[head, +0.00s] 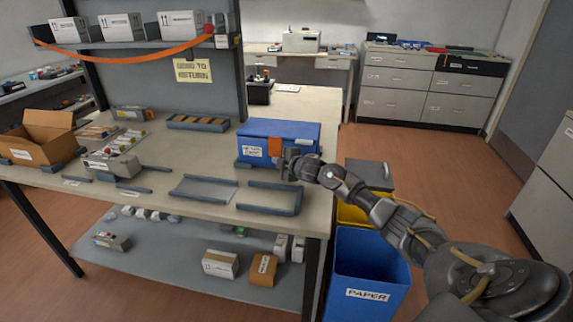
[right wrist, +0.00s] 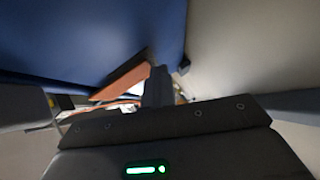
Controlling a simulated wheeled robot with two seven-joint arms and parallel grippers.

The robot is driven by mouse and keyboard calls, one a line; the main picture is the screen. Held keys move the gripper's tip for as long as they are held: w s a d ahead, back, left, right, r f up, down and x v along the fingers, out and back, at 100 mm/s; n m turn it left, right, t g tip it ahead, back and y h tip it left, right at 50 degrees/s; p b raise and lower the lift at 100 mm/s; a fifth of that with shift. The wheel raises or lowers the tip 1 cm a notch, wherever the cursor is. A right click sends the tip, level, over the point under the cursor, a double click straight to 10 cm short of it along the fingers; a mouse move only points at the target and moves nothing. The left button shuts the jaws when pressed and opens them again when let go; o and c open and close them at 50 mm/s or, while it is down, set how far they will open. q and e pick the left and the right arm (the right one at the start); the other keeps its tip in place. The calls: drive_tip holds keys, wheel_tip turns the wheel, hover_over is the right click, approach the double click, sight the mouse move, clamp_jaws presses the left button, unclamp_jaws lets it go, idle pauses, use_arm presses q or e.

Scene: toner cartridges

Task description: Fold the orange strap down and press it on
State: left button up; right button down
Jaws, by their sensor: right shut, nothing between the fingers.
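A blue box (head: 300,133) with a white label stands near the right end of the table. A short orange strap (head: 275,147) lies against its front face, right of the label. My right gripper (head: 285,161) is shut and empty, close to the box front just below and beside the strap. In the right wrist view the blue box (right wrist: 90,35) fills the upper left, and the orange strap (right wrist: 122,82) runs slantwise near the dark fingers (right wrist: 158,85). I cannot tell whether the fingers touch the strap. My left gripper is not in view.
A grey tray (head: 203,190) and dark bracket rails (head: 270,206) lie in front of the box. A long orange band (head: 120,58) hangs along the shelf above. An open cardboard box (head: 40,138) stands far left. A blue paper bin (head: 368,270) stands beside the table.

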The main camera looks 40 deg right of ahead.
drive_tip(key=shift+v, duration=5.45)
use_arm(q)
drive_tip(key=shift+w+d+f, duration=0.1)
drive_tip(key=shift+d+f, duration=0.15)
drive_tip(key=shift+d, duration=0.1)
use_arm(e)
drive_tip(key=shift+w+f, duration=0.1)
